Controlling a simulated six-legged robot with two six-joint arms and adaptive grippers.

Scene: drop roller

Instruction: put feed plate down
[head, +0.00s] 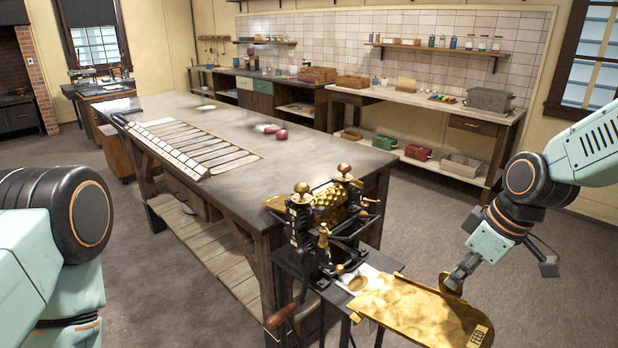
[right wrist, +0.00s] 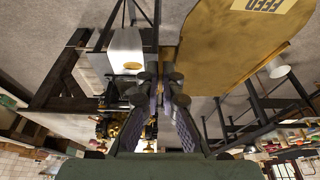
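The gold feed plate (head: 415,312), with a "FEED" label near its front right end, lies about level in front of the drop roller (head: 330,225). Its far left end is beside the roller's small bed. It also shows at the top of the right wrist view (right wrist: 235,50). My right gripper (head: 455,283) is at the plate's far right edge. What bears the plate is mostly hidden. My left gripper is out of view; only my left arm shows.
A long grey-topped workbench (head: 215,130) stands behind the roller, with a slatted panel (head: 195,145) and small dark red items (head: 278,132) on it. A wooden-handled crank (head: 281,316) sticks out at the roller's lower left.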

